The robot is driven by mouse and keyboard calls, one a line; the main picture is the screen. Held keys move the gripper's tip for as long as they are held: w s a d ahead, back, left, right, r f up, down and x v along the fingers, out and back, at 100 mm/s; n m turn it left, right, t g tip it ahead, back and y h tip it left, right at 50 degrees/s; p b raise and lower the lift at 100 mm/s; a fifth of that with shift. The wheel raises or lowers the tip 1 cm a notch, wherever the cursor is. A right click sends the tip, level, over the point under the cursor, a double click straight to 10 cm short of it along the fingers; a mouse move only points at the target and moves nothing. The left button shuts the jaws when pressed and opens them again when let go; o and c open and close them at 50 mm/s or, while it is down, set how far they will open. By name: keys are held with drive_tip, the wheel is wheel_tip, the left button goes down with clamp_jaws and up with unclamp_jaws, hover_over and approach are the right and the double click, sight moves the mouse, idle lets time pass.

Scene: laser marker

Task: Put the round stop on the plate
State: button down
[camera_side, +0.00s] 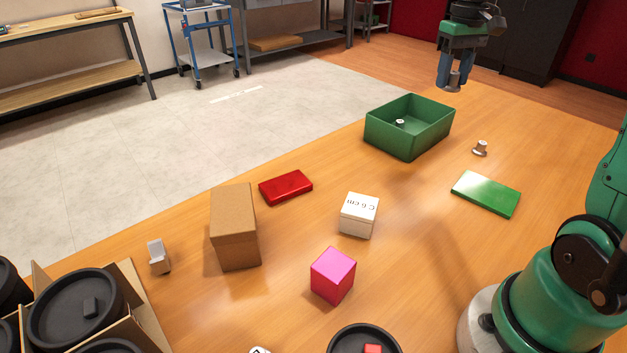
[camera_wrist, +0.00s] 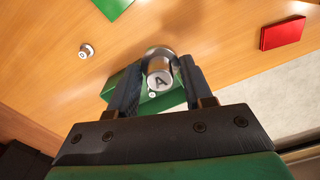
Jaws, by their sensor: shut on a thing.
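My gripper (camera_side: 453,82) is high at the far end of the table, behind the green bin. It is shut on a silver round stop, which shows below its fingers in the side view (camera_side: 453,80). In the wrist view the stop (camera_wrist: 159,70) sits between the two fingers (camera_wrist: 160,85), its end marked with a dark letter. A green flat plate (camera_side: 486,194) lies on the table at the right; its edge shows in the wrist view (camera_wrist: 112,5). A red flat plate (camera_side: 285,187) lies left of centre. A second round stop (camera_side: 480,149) stands near the green plate.
A green open bin (camera_side: 420,142) holds a small round piece (camera_side: 400,122). A brown box (camera_side: 234,228), white cube (camera_side: 359,215), pink cube (camera_side: 333,275) and small grey-white part (camera_side: 159,256) stand on the table. A black round dish (camera_side: 345,342) is at the front.

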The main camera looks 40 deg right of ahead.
drive_tip(key=n, duration=0.1)
hover_over(487, 191)
wheel_tip(487, 191, down, 15)
drive_tip(key=shift+d+r, duration=0.1)
drive_tip(key=shift+d, duration=0.05)
drive_tip(key=shift+f, duration=2.15)
drive_tip(key=shift+c, duration=1.7)
unclamp_jaws()
drive_tip(key=shift+f, duration=0.1)
